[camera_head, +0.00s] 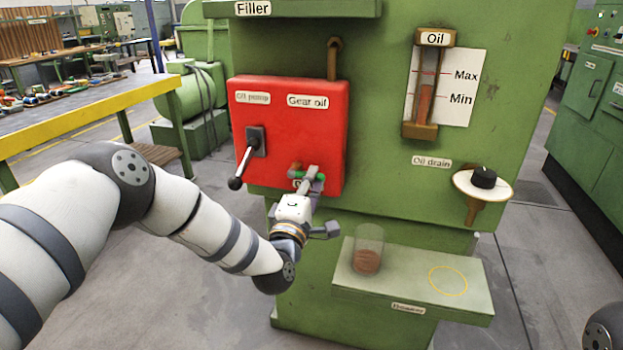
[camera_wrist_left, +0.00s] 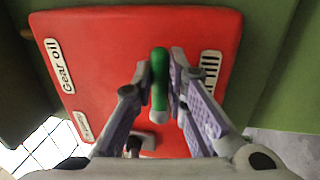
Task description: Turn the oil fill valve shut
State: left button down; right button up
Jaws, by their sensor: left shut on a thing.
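The oil fill valve shows as a green handle (camera_head: 298,175) at the lower right of the red panel (camera_head: 318,130). The handle points along the fingers toward the wrist camera. My left gripper (camera_head: 312,176) is at the handle, and its fingers (camera_wrist_left: 160,68) are shut on it. The gripper partly hides the valve in the head view. My right gripper is not in view.
A black-knobbed lever (camera_head: 243,165) sticks out left of the valve. A clear beaker (camera_head: 368,252) with brown contents stands on the green shelf (camera_head: 400,285), left of a yellow ring. The oil gauge (camera_head: 424,90) and drain knob (camera_head: 484,178) are on the right.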

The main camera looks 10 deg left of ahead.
pick_arm(q)
jog(key=shift+f, duration=0.1)
dwell(0.4)
jog(key=c, duration=1.6)
grip_release()
jog(key=s, duration=0.4)
jog(key=s+f, duration=0.1)
jog(key=s, duration=0.3)
jog(key=s+f, duration=0.1)
jog(key=s, duration=0.3)
jog(key=shift+a+f, duration=0.15)
jog(key=shift+a, duration=0.15)
jog(key=shift+w, duration=0.1)
